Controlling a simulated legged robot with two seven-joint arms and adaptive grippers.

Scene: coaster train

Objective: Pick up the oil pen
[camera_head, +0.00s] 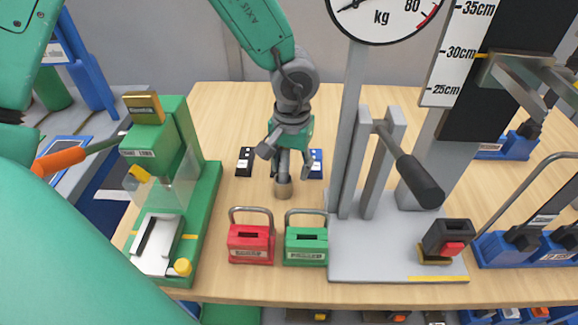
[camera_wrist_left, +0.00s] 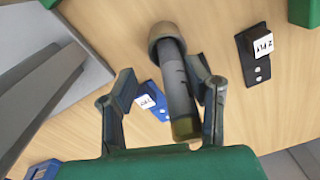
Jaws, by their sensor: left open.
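The oil pen (camera_wrist_left: 178,88) is a dark grey cylinder with a tan collar at one end and a yellow-green end near the palm in the left wrist view. In the head view its tan lower end (camera_head: 283,188) shows on the wooden table, below my left gripper (camera_head: 285,160). My left gripper is open. Its fingers (camera_wrist_left: 162,80) are on either side of the pen in the wrist view, with a clear gap on the left and a narrower one on the right. The pen's upper part is mostly hidden by the gripper in the head view. My right gripper is not in view.
A black 2 PLY block (camera_head: 245,161) and a blue block (camera_head: 316,163) flank the pen. A red padlock-shaped box (camera_head: 250,243) and a green one (camera_head: 306,245) stand in front. A green machine (camera_head: 205,215) is left; a grey lever press (camera_head: 385,255) is right.

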